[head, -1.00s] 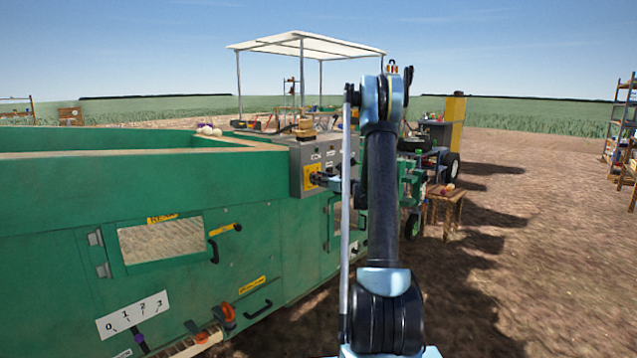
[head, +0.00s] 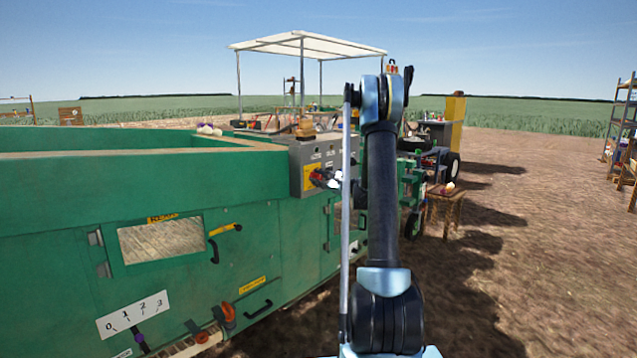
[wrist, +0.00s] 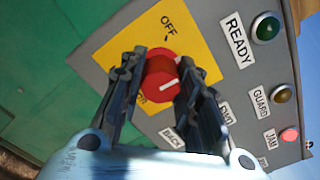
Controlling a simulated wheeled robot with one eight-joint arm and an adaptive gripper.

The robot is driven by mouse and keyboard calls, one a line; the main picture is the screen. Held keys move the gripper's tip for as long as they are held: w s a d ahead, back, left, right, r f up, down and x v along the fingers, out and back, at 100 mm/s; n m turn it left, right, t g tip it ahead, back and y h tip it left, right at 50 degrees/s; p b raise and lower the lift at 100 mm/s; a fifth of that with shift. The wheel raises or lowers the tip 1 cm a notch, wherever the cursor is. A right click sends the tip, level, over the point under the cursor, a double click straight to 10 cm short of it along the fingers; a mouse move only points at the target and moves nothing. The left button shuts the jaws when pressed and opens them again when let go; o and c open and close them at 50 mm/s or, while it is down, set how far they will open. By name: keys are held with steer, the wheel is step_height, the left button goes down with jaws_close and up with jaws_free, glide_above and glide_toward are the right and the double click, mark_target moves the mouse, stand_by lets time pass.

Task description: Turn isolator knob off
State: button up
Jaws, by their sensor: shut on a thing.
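The isolator knob is a red round knob (wrist: 160,75) with a white pointer line, on a yellow plate (wrist: 184,33) marked OFF at its top in the wrist view. Its white line points down and to the right, away from the OFF label. My gripper (wrist: 158,68) has one finger on each side of the knob and is shut on it. In the head view the yellow plate (head: 307,187) shows on the grey control box (head: 297,160), with my gripper (head: 317,177) against it. The other plate label is partly hidden by my fingers.
The wrist view shows a green READY lamp (wrist: 266,27), an amber GUARD lamp (wrist: 284,95) and a pink-red JAM lamp (wrist: 290,136) beside the plate. The green machine body (head: 60,220) fills the left. Open dirt ground (head: 510,260) lies to the right.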

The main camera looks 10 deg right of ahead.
steer(key=n, duration=0.4)
steer(key=shift+n, duration=0.4)
steer(key=n, duration=0.4)
steer(key=shift+s+f+n, duration=0.1)
steer(key=shift+n, duration=0.3)
steer(key=shift+a, duration=0.1)
steer(key=o, duration=1.1)
steer(key=v, duration=1.2)
steer(key=shift+f, duration=0.1)
